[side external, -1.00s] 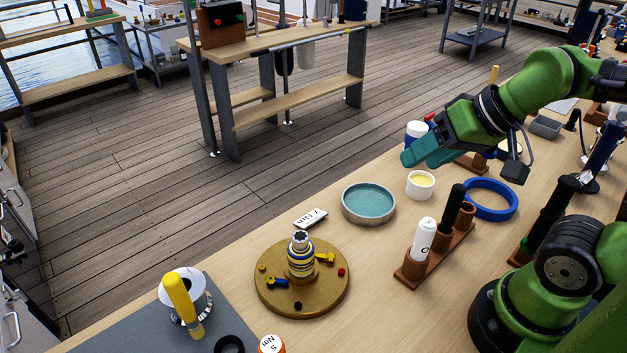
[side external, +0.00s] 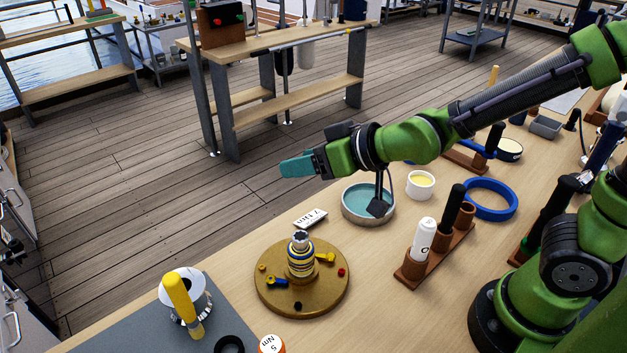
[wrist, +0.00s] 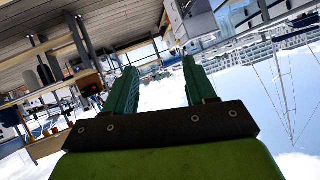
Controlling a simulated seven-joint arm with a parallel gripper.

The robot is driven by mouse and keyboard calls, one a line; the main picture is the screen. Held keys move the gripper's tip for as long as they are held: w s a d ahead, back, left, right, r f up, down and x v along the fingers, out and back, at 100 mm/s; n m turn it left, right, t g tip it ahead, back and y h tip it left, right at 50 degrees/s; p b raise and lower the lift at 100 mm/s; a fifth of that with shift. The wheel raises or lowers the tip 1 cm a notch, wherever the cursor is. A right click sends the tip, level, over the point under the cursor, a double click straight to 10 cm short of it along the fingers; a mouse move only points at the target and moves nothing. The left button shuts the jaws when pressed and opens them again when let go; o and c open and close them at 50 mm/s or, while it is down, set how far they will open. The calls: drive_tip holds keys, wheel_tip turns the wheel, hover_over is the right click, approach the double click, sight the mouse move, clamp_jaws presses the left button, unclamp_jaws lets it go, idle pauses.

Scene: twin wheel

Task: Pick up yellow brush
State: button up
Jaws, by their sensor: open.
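A thick yellow handle, which looks like the yellow brush (side external: 181,299), stands tilted at the front left in the side external view. It leans at a white and silver round holder (side external: 202,297) on a grey mat; its bristles cannot be made out. My gripper (side external: 297,167) is in the air above the table's far edge, up and to the right of the brush and well apart from it. In the wrist view my gripper (wrist: 160,70) has its two teal fingers apart with nothing between them. The brush is not in the wrist view.
A brass turntable (side external: 270,300) with a ringed post stands right of the brush. A teal-lined dish (side external: 350,213), a white cup of yellow (side external: 420,192), a blue ring (side external: 514,205) and a brown rack (side external: 407,281) are farther right. The air above the brush is clear.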

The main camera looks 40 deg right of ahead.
drive_tip(key=a+f+n+t+y, duration=0.1)
drive_tip(key=a+f+n+y, duration=0.25)
drive_tip(key=a, duration=0.75)
drive_tip(key=n+y, duration=0.4)
drive_tip(key=y, duration=0.1)
approach(182, 285)
drive_tip(key=shift+t, duration=0.3)
drive_tip(key=x, duration=0.4)
drive_tip(key=shift+a+f, duration=0.15)
drive_tip(key=shift+f, duration=0.15)
drive_tip(key=shift+x, duration=3.55)
clamp_jaws()
